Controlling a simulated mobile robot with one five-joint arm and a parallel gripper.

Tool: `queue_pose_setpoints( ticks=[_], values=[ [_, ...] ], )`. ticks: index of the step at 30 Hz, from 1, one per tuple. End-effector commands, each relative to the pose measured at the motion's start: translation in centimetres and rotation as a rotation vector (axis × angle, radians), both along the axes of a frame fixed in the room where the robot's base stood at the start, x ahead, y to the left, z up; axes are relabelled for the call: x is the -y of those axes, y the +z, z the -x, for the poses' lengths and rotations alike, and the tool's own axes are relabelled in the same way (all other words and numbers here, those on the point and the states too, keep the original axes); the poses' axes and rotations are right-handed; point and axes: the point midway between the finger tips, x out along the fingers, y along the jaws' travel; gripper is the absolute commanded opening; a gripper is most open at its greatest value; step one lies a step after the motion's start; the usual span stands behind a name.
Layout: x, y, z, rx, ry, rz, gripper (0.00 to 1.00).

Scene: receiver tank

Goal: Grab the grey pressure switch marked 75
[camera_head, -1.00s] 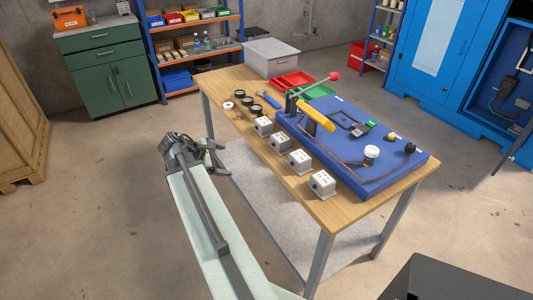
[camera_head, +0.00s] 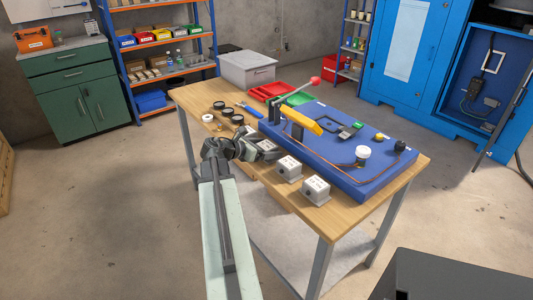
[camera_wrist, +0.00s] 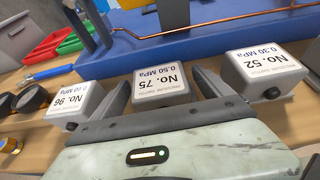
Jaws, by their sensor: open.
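The grey pressure switch marked No. 75 (camera_wrist: 163,84) stands on the wooden workbench, labelled 0.50 MPa. In the wrist view my open gripper (camera_wrist: 162,92) has one finger on each side of it, and the switch looks free between them. In the head view my gripper (camera_head: 252,152) is at the bench's near edge and partly covers this switch. Switch No. 96 (camera_wrist: 78,102), labelled 0.60 MPa, stands to its left. Switch No. 52 (camera_wrist: 266,70), labelled 0.30 MPa, stands to its right and also shows in the head view (camera_head: 289,168).
Another grey switch (camera_head: 316,190) stands nearer the bench corner. Behind the row is a blue panel (camera_head: 345,180) with a copper pipe and a yellow-handled part. Black round gauges (camera_wrist: 28,99), a blue-handled tool (camera_wrist: 43,74) and red and green trays (camera_wrist: 52,46) lie left.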

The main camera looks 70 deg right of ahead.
Motion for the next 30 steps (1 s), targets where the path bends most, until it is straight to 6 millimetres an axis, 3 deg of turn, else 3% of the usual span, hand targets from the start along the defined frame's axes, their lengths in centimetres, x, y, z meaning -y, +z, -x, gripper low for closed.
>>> queue_pose_setpoints(
  ticks=[4, 11, 20, 30],
  values=[
    [2.2, -1.3, 1.2, 0.000, -0.002, 0.000, 0.89],
    [2.4, -1.1, 1.4, 0.000, -0.001, 0.000, 0.89],
    [2.4, -1.1, 1.4, 0.000, -0.001, 0.000, 0.06],
    [2.4, -0.3, 1.4, 0.000, -0.001, 0.000, 0.05]
  ],
)
